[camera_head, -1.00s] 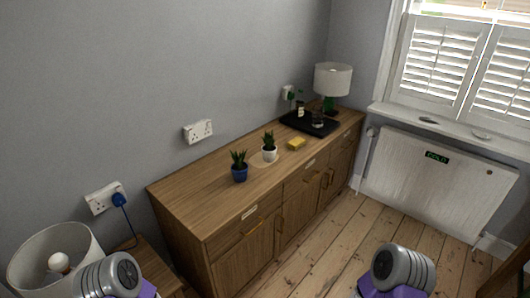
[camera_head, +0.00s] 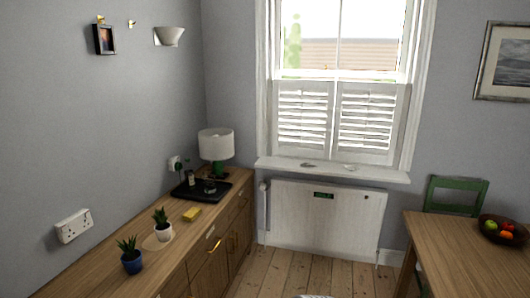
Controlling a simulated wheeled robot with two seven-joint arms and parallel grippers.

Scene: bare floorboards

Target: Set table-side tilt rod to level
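The window's lower half has two white louvred shutter panels, a left one (camera_head: 302,117) and a right one (camera_head: 366,122). Their slats look tilted, with light between them. The table stands on the right, so the right panel is the one nearer to it. The tilt rods are too small to make out at this distance. Neither of my grippers is in view; only a small grey piece of my own arm shows at the bottom edge. The shutters are far across the room from me.
A wooden sideboard (camera_head: 110,272) runs along the left wall with plants, a tray and a lamp (camera_head: 216,145). A white radiator (camera_head: 325,218) is under the window sill (camera_head: 332,171). A table (camera_head: 470,255) with a fruit bowl (camera_head: 503,231) and green chair (camera_head: 455,195) stand right. Floorboards (camera_head: 285,272) between are clear.

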